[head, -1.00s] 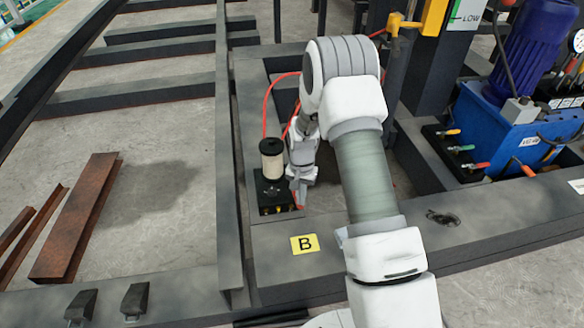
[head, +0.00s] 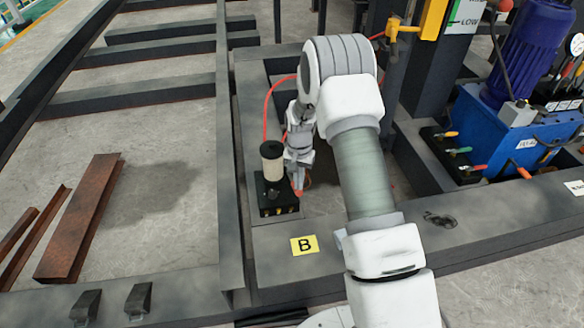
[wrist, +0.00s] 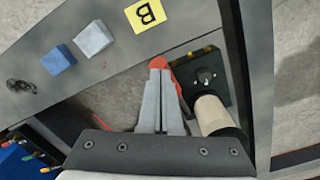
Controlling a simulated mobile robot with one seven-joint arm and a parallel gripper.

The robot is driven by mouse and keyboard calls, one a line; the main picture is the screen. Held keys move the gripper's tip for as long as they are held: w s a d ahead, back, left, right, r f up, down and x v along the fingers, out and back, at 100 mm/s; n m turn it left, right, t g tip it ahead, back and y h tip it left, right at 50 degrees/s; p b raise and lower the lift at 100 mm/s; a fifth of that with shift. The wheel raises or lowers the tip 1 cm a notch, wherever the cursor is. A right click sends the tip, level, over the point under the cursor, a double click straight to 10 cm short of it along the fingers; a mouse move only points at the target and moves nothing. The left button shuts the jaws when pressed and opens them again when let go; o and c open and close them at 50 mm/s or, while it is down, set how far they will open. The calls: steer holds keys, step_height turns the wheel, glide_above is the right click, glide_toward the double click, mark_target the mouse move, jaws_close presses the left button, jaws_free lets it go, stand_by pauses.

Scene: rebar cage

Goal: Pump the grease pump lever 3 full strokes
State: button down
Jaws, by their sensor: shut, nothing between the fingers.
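The grease pump is a black block (head: 278,208) with a cream cylinder (head: 272,163) on top, standing in a frame corner behind the yellow B label. In the wrist view, the block (wrist: 208,85) and the cylinder (wrist: 214,115) lie right of my fingers. A red piece, apparently the lever's grip (wrist: 184,72), shows beside my right fingertip, partly hidden; I cannot tell whether they touch. Its red end (head: 298,193) also shows below my gripper in the head view. My gripper (wrist: 158,64) is shut with nothing between its fingers. The lever's shaft is mostly hidden.
Dark steel beams (head: 400,228) surround the pump, with the yellow B label (head: 304,244) in front. A red hose (head: 268,108) rises behind the pump. A blue unit with coloured levers (head: 515,135) stands at right. Rusty channels (head: 85,215) lie on the floor at left.

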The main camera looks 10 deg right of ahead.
steer(key=w+r+p, duration=0.2)
steer(key=w+r, duration=0.1)
steer(key=r, duration=0.2)
steer(key=shift+w+r, duration=0.3)
stand_by(0.4)
steer(key=shift+s+f, duration=0.5)
steer(key=shift+f, duration=0.1)
steer(key=shift+s+f, duration=0.4)
steer(key=shift+s, duration=0.05)
steer(key=shift+f, duration=0.1)
steer(key=shift+s+f+b, duration=0.35)
steer(key=shift+s+f, duration=0.1)
